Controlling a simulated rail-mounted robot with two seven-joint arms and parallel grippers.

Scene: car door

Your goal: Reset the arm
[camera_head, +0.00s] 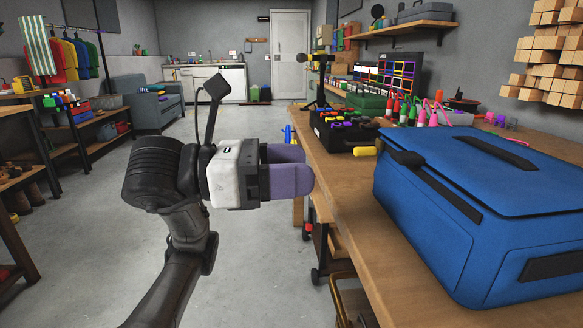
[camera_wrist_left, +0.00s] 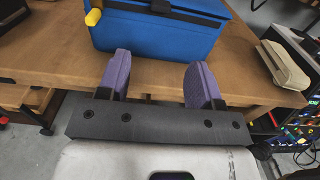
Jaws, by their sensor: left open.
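My left gripper (camera_head: 300,173) is in the middle of the head view, left of the wooden workbench and in front of its edge. Its purple fingers point right, toward the bench. In the left wrist view the same gripper (camera_wrist_left: 158,80) has its two fingers spread apart with nothing between them. A blue bag (camera_head: 470,210) stands on the bench to the right of the gripper. The bag also shows in the left wrist view (camera_wrist_left: 160,38), beyond the fingertips and apart from them. My right gripper is not in view.
The workbench (camera_head: 355,250) runs along the right. A black toolbox (camera_head: 335,135) and several bottles stand behind the bag. A yellow handle (camera_head: 364,151) sticks out beside the bag. Shelves (camera_head: 75,140) stand at the left. The grey floor (camera_head: 100,220) between is clear.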

